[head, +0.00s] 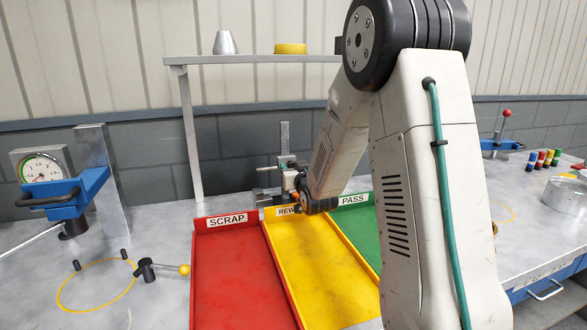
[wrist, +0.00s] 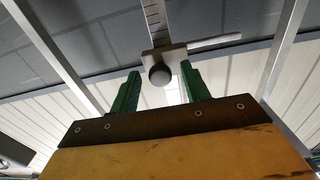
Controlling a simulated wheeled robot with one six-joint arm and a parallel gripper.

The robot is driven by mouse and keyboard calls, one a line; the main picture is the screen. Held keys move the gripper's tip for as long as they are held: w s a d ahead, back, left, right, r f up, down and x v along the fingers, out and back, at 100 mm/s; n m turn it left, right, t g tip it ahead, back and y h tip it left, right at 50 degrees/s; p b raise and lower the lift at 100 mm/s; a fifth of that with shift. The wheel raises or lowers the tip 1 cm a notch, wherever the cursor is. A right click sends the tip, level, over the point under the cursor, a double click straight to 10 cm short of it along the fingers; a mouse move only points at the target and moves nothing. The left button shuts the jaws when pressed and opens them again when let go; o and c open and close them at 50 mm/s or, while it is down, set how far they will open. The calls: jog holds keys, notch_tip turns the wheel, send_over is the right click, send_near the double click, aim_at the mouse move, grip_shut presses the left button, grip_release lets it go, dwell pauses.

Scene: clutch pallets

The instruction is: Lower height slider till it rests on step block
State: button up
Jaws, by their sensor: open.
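The height gauge's upright scale (head: 285,138) stands behind the trays in the head view. Its slider (head: 284,161) sits partway up, with an arm reaching left. In the wrist view, the slider (wrist: 168,57) shows as a pale block with a dark round knob (wrist: 160,75) and a thin arm pointing right. My gripper (wrist: 160,70) is open, its green fingers either side of the knob with gaps showing. A small grey block (head: 263,198), perhaps the step block, lies low beside the gauge; its contact with the slider cannot be told. My wrist partly hides the gauge in the head view.
Red SCRAP (head: 230,270), yellow REWORK (head: 310,262) and green PASS (head: 352,222) trays lie in front of the gauge. A raised shelf (head: 250,59) stands behind. A dial gauge stand (head: 62,190) is at left.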

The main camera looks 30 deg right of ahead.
jog(key=shift+w, duration=0.1)
grip_shut()
jog(key=shift+f, duration=1.8)
grip_release()
jog(key=v, duration=0.8)
jog(key=shift+r, duration=0.1)
